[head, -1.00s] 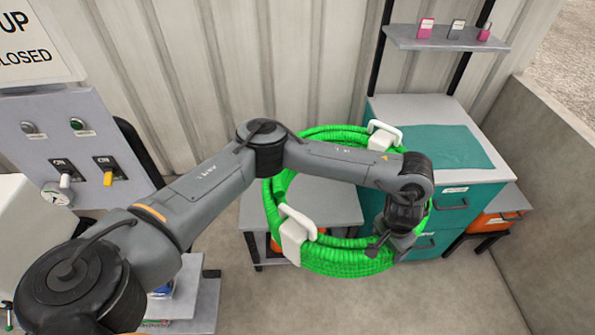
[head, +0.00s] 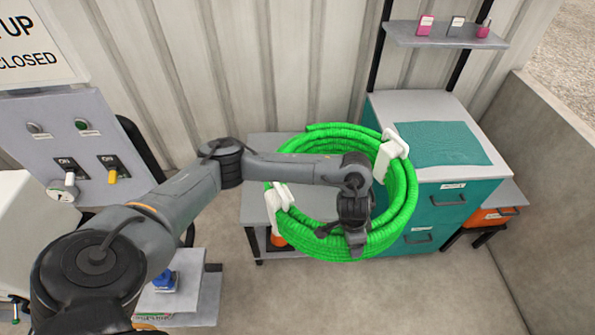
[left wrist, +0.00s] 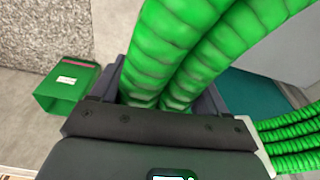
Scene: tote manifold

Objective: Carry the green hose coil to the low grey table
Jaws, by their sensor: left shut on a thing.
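The green hose coil (head: 402,205) is a large ring of ribbed hose with white clips on two sides. In the head view it hangs tilted in front of the teal cabinet and overlaps a low grey table (head: 256,207) behind it. My left gripper (head: 352,238) is shut on the near part of the coil. The left wrist view shows the hose strands (left wrist: 180,50) running up between the dark fingers. The coil and my arm hide part of the table top. I cannot tell the gap between coil and table. My right gripper is out of view.
A teal drawer cabinet (head: 440,200) stands right of the table. Above it is a small shelf (head: 447,38). A switch panel (head: 75,140) is at left, and a grey stepped stand (head: 205,295) is at lower left. The left wrist view shows a green bin (left wrist: 68,92).

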